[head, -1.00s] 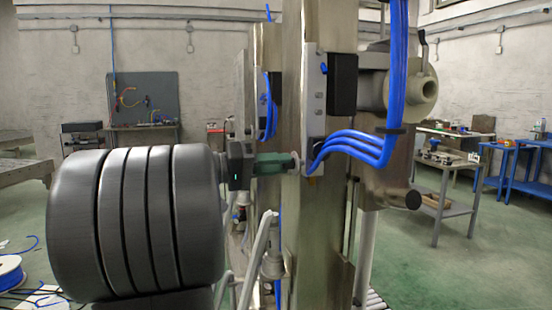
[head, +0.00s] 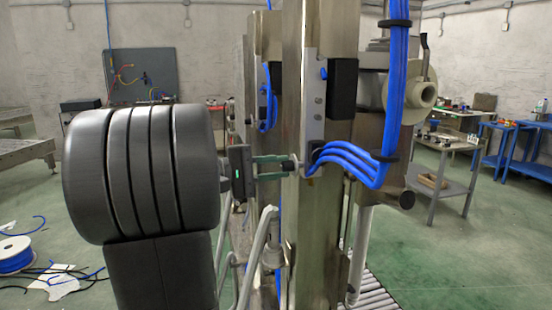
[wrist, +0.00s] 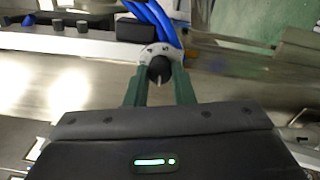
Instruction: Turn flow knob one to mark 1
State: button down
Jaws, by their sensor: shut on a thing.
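The flow knob is a small black knob (wrist: 160,69) on a pale round dial (wrist: 149,53) with small dark marks, which I cannot read. In the head view the knob (head: 289,166) sits at the side of the steel column. My gripper (wrist: 160,76) has green fingers, one on each side of the knob, and is shut on it. In the head view my gripper (head: 285,167) reaches the knob from the left. The fingers partly hide the knob there, and I cannot tell which mark it points to.
Blue hoses (head: 350,160) curve close beside the knob and also show in the wrist view (wrist: 158,20). A steel column (head: 305,220) stands directly behind it. Dark knobs (wrist: 70,27) sit on the rail at upper left. A work table (head: 445,148) stands far right.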

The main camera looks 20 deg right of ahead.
jog(key=shift+n+p, duration=0.35)
jog(key=shift+n, duration=0.25)
jog(key=c, duration=1.2)
grip_release()
jog(key=shift+c, duration=0.2)
jog(key=shift+a, duration=0.15)
jog(key=a, duration=1.3)
jog(key=shift+w+a+b, duration=0.3)
jog(key=shift+w+b, duration=0.05)
jog(key=shift+d+f, duration=0.1)
jog(key=shift+d, duration=0.05)
